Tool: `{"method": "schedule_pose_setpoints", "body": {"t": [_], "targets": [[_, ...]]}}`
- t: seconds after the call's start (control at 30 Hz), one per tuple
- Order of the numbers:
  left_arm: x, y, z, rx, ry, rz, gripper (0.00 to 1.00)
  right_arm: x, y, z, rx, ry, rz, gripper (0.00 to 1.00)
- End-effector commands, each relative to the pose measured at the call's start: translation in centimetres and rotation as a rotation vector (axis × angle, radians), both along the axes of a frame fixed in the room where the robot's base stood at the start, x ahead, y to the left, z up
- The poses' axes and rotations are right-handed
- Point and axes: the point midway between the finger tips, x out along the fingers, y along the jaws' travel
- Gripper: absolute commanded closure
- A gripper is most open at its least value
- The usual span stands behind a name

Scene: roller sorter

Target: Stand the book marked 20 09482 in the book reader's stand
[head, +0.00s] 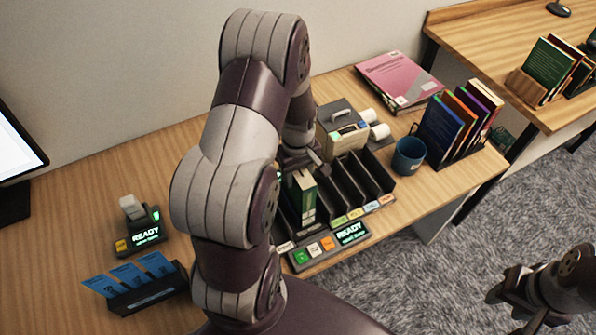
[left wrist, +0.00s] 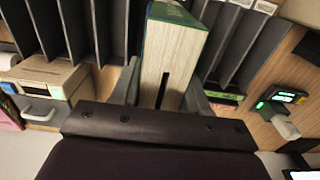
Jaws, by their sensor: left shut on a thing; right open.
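My left gripper (head: 298,158) is shut on a green book (head: 303,197) with pale page edges. The book is upright at the left part of a dark slotted rack (head: 348,187); I cannot tell whether it rests on the rack floor. In the left wrist view the book (left wrist: 172,62) is between the two fingers (left wrist: 162,92), with dark dividers on both sides. Its number is not readable. A unit with a lit READY display (head: 352,233) and coloured buttons is at the rack's front. My right gripper (head: 517,294) is open and empty, over the carpet.
A small READY device (head: 146,234) and a dark holder of blue cards (head: 148,294) stand left. A beige machine (head: 345,132), blue mug (head: 408,155), pink book (head: 398,80) and upright books (head: 460,120) are behind and right. My left arm hides the middle of the desk.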

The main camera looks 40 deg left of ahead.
Motion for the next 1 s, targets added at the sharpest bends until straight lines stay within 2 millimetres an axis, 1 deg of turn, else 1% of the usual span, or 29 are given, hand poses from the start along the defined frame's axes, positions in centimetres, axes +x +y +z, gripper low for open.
{"method": "schedule_pose_setpoints", "body": {"t": [0.43, 0.47, 0.5, 0.53, 0.57, 0.8, 0.87, 0.97, 1.0], "targets": [[0.0, 0.0, -0.9, 0.000, -0.001, 0.000, 1.00, 0.0, 0.0, -0.6, 0.000, 0.000, 0.000, 0.57], [0.0, 0.0, -0.9, 0.000, -0.001, 0.000, 0.52, 0.0, 0.0, -0.5, 0.000, 0.000, 0.000, 0.57], [0.0, 0.0, -0.9, 0.000, -0.001, 0.000, 0.39, 0.0, 0.0, -0.5, 0.000, 0.000, 0.000, 0.57], [0.0, 0.0, -0.9, 0.000, -0.001, 0.000, 0.29, 0.0, 0.0, -0.5, 0.000, 0.000, 0.000, 0.57], [0.0, 0.0, -0.9, 0.000, -0.001, 0.000, 0.26, 0.0, 0.0, -0.5, 0.000, 0.000, 0.000, 0.57], [0.0, 0.0, -0.9, 0.000, 0.001, 0.000, 0.26, 0.0, 0.0, -0.5, 0.000, 0.000, 0.000, 0.57], [0.0, 0.0, -0.6, 0.000, 0.000, 0.000, 0.26, 0.0, 0.0, -0.6, 0.000, 0.000, 0.000, 0.57], [0.1, 0.0, 0.8, 0.001, -0.003, 0.000, 0.26, 0.0, 0.0, -0.7, 0.000, 0.000, 0.000, 0.57], [0.1, 0.0, 1.7, 0.002, -0.005, 0.000, 0.26, 0.0, 0.0, -0.8, 0.000, 0.000, 0.000, 0.57]]}}
